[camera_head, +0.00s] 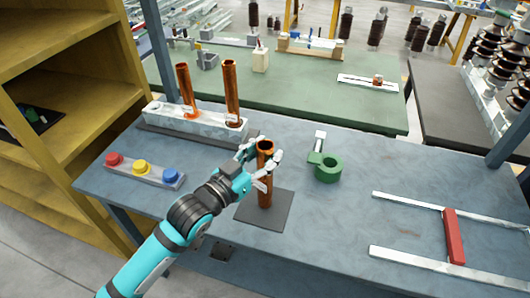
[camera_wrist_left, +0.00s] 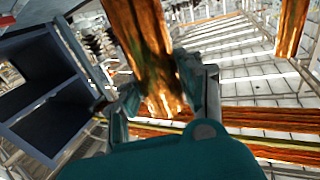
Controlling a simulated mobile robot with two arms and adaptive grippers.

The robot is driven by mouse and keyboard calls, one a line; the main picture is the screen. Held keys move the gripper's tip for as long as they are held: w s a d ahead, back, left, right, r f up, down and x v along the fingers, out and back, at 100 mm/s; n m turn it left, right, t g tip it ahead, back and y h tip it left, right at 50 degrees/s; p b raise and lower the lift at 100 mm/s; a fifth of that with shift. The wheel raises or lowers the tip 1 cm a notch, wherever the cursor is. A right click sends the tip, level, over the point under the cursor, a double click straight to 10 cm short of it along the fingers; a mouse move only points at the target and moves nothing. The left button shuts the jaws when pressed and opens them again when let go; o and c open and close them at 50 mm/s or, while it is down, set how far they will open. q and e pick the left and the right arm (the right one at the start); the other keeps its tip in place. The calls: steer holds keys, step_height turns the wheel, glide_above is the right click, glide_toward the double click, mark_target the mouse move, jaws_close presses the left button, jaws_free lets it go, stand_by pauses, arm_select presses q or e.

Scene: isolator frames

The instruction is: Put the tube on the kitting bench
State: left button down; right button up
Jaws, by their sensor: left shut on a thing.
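A copper-brown tube (camera_head: 265,192) stands upright over a dark square pad (camera_head: 279,214) on the blue-grey bench (camera_head: 340,215). My left gripper (camera_head: 262,166) is shut around its upper part. I cannot tell whether its lower end touches the pad. In the left wrist view the tube (camera_wrist_left: 142,40) rises between the fingers of my left gripper (camera_wrist_left: 165,98). Two more copper tubes, one at the left (camera_head: 185,88) and one at the right (camera_head: 231,92), stand upright in a pale rack (camera_head: 208,123). My right gripper is not in view.
A button panel (camera_head: 148,175) lies at the bench's left. A green ring clamp (camera_head: 328,169) stands right of the held tube. Pale rails with a red bar (camera_head: 453,236) lie at the right. A yellow shelf (camera_head: 75,80) stands left, and a green table (camera_head: 320,95) behind.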

arm_select(q)
steer(key=shift+f, duration=0.2)
steer(key=c, duration=1.3)
jaws_free()
steer(key=shift+f, duration=0.25)
steer(key=o, duration=0.5)
steer(key=shift+c, duration=0.2)
steer(key=shift+r, duration=0.15)
steer(key=b+v, duration=0.2)
steer(key=v, duration=1)
